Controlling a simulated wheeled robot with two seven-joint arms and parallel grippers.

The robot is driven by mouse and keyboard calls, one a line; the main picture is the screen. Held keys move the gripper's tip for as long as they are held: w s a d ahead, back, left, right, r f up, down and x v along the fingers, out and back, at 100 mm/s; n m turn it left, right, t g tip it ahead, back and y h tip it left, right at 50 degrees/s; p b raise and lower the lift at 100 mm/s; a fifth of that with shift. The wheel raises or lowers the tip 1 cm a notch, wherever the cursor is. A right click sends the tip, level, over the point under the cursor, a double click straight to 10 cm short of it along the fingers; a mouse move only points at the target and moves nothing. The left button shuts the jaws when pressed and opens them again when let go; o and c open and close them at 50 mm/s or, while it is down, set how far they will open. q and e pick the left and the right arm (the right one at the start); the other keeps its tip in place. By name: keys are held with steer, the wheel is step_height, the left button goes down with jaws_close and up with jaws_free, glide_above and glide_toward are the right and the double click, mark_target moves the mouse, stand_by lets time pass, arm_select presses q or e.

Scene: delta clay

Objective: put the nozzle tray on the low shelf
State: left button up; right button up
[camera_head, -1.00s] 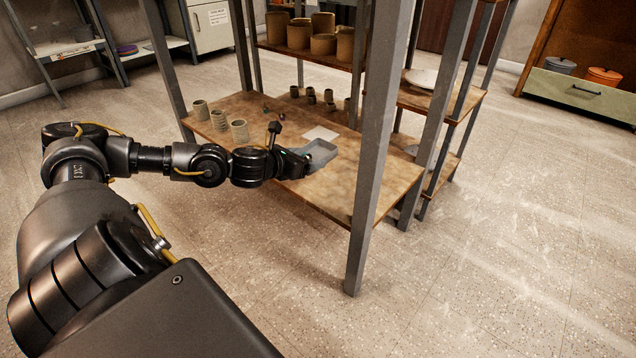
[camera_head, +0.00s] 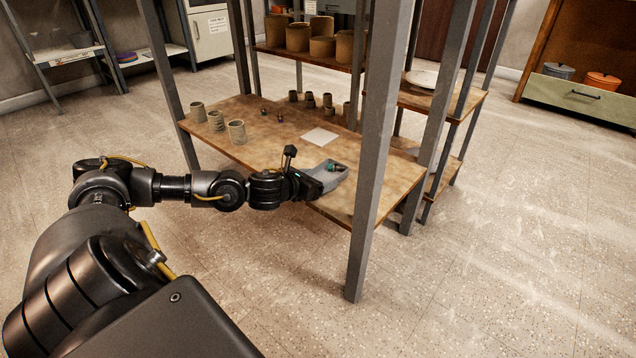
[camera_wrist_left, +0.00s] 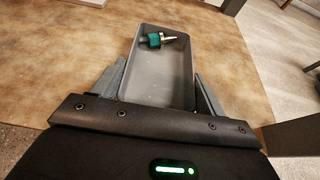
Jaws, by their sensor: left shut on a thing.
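The nozzle tray (camera_head: 329,178) is a small grey open box at the right front part of the wooden low shelf (camera_head: 255,147). My left gripper (camera_head: 316,181) is shut on its near end. The wrist view shows the tray (camera_wrist_left: 158,84) between the two fingers of the left gripper (camera_wrist_left: 157,92). A teal nozzle with a metal tip (camera_wrist_left: 155,40) lies inside at the far end. The tray is over the shelf board; I cannot tell whether it touches it. My right gripper is not in view.
A white square (camera_head: 320,137) lies on the board behind the tray. Clay cups (camera_head: 236,132) stand at the left, small dark cups (camera_head: 310,100) at the back. A grey post (camera_head: 375,150) rises just right of the tray. The upper shelf holds larger pots (camera_head: 298,38).

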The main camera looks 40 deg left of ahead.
arm_select(q)
steer(key=shift+f, duration=0.15)
steer(key=o, duration=1)
steer(key=shift+o, duration=0.2)
steer(key=shift+s+r, duration=0.1)
steer(key=shift+r, duration=0.2)
steer(key=p+v, duration=0.2)
steer(key=v, duration=0.9)
steer(key=shift+s, duration=0.35)
steer(key=shift+d+r, duration=0.1)
